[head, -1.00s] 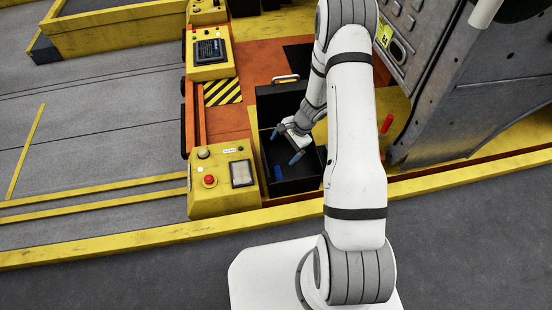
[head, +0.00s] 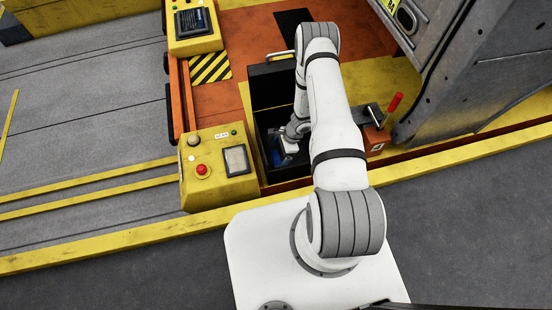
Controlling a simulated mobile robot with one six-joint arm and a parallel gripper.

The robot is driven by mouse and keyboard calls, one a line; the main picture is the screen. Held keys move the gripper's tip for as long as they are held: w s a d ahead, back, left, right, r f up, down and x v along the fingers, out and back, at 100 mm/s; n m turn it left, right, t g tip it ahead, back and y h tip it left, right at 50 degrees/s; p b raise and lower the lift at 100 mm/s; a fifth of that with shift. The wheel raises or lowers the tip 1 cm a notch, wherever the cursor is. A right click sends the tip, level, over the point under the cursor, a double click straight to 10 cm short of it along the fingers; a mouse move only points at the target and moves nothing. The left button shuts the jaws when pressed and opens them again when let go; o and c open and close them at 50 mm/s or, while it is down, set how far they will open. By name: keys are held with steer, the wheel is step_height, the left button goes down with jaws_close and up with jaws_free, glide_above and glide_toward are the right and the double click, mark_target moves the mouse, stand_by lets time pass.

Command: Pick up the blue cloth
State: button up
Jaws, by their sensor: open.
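A black open box (head: 258,118) stands on the orange and yellow deck with its lid raised at the back. My gripper (head: 282,152) is down inside the box, near its middle, with the arm reaching over from the right. The jaws are open, though they are small and partly covered by my wrist. A bit of blue shows at the fingers. I cannot tell how much of it is fingertip and how much is the blue cloth. The rest of the cloth is hidden, and no contact can be made out.
A yellow control panel (head: 218,190) with a red button stands just left of the box. An orange block with a lever and red handle (head: 395,103) is to the right. A grey metal structure (head: 470,70) rises at the far right. A yellow rail (head: 120,242) runs along the front.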

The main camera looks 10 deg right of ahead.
mark_target(277, 157)
steer(key=b+x, duration=0.1)
steer(key=x, duration=0.2)
steer(key=shift+f, duration=0.4)
steer(key=shift+c, duration=0.4)
steer(key=c, duration=1)
steer(key=shift+o, duration=0.2)
steer(key=shift+r, duration=0.1)
step_height(277, 157, up, 10)
steer(key=p, duration=0.3)
steer(key=shift+p, duration=0.3)
